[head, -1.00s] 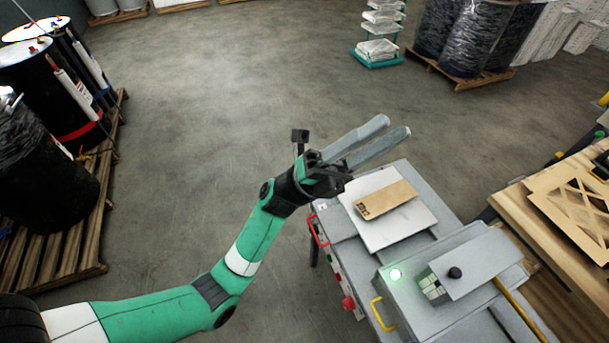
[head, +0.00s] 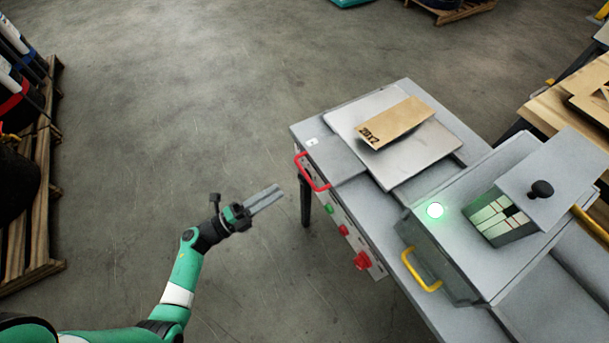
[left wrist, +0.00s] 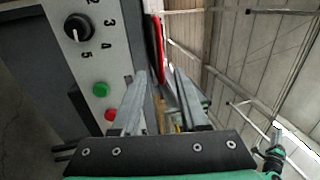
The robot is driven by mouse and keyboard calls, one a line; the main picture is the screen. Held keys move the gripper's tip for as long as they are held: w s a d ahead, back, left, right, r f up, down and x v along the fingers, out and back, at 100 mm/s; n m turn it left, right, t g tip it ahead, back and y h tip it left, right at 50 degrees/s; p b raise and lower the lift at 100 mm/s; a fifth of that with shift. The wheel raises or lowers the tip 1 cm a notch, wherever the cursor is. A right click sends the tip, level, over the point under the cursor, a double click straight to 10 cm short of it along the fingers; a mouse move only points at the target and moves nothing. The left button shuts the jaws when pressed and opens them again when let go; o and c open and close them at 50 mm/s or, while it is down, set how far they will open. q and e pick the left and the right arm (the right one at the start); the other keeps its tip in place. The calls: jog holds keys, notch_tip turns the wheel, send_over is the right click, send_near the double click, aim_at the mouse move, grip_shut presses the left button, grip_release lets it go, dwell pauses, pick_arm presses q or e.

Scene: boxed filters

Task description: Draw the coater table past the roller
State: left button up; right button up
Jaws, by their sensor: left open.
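A red handle (head: 313,173) is fixed at the machine's left end, beside the table. My left gripper (head: 279,192) is open and empty, left of the red handle and apart from it, its fingers pointing toward it. In the left wrist view, the red handle (left wrist: 157,40) appears beyond and between the open fingers. The roller is not clearly seen; a grey housing (head: 452,258) stands right of the table. My right gripper is not in view.
Green and red buttons line the machine's side, with a dial (left wrist: 77,28). A wooden pallet (head: 40,220) stands at left. The floor between is clear.

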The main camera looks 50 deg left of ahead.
aim_at(305, 173)
pick_arm(q)
jog(key=b+x, duration=0.1)
jog(key=x, duration=0.9)
jog(key=shift+w+r+b, duration=0.1)
jog(key=shift+w+b, duration=0.1)
jog(key=shift+b, duration=0.15)
grip_shut()
dwell(0.8)
